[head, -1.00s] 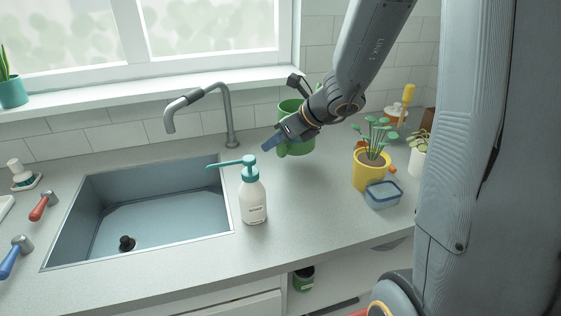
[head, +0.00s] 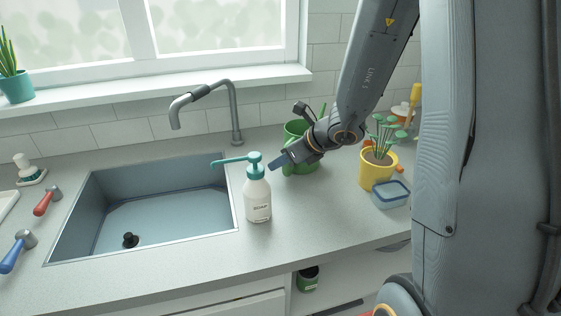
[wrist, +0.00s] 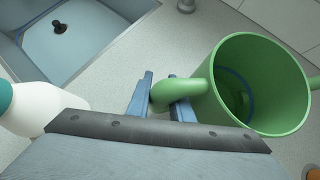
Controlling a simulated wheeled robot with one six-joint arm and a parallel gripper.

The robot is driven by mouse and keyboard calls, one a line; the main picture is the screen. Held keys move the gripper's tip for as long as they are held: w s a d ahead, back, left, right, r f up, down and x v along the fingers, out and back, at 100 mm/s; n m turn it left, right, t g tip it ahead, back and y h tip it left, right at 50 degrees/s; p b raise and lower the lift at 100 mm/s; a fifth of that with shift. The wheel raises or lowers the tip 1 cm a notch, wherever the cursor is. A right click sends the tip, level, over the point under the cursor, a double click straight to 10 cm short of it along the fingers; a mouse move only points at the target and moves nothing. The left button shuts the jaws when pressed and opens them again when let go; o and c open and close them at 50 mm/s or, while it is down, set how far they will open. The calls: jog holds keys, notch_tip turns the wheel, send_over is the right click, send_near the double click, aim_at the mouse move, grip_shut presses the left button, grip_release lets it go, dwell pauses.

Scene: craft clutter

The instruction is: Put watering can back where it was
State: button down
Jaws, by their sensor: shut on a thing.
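The green watering can (head: 296,131) is behind my gripper (head: 281,161) in the head view, at the back of the counter right of the faucet. In the wrist view the can (wrist: 262,85) is open at the top, and its green handle (wrist: 179,97) lies between the fingers of my gripper (wrist: 161,98). My gripper is shut on that handle. My wrist hides part of the can in the head view. I cannot tell if the can's base touches the counter.
A white soap bottle (head: 258,200) with a teal pump stands just left of my gripper. The sink (head: 150,215) is further left. A yellow plant pot (head: 377,172) and a blue-lidded box (head: 390,193) stand to the right. The front counter between is clear.

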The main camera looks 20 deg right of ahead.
jog(key=c, duration=1.6)
grip_release()
jog(key=shift+s+d+r+p, duration=0.2)
jog(key=shift+r+p, duration=0.1)
jog(key=shift+r, duration=0.1)
jog(key=v, duration=1.1)
jog(key=s+a+f+n+g, duration=0.1)
jog(key=s+f+n+g, duration=0.1)
jog(key=s+n, duration=0.2)
jog(key=s+a+f+n+g+h, duration=0.1)
jog(key=s+a+f+n, duration=0.1)
jog(key=n, duration=0.6)
jog(key=s+a+f+n+g+h+p, duration=0.1)
jog(key=s+a+f+n+g, duration=0.1)
jog(key=s+n, duration=0.3)
jog(key=shift+s+n+g, duration=0.3)
jog(key=shift+s+n, duration=0.1)
jog(key=shift+n, duration=0.3)
jog(key=n, duration=0.2)
jog(key=s+n+h, duration=0.1)
jog(key=n, duration=0.1)
jog(key=n+h, duration=0.1)
jog(key=n, duration=0.1)
jog(key=shift+s+d+f, duration=0.3)
jog(key=shift+s+d, duration=0.1)
jog(key=n, duration=0.3)
jog(key=n+h, duration=0.1)
jog(key=n, duration=0.1)
jog(key=shift+s+d, duration=0.15)
jog(key=shift+d, duration=0.2)
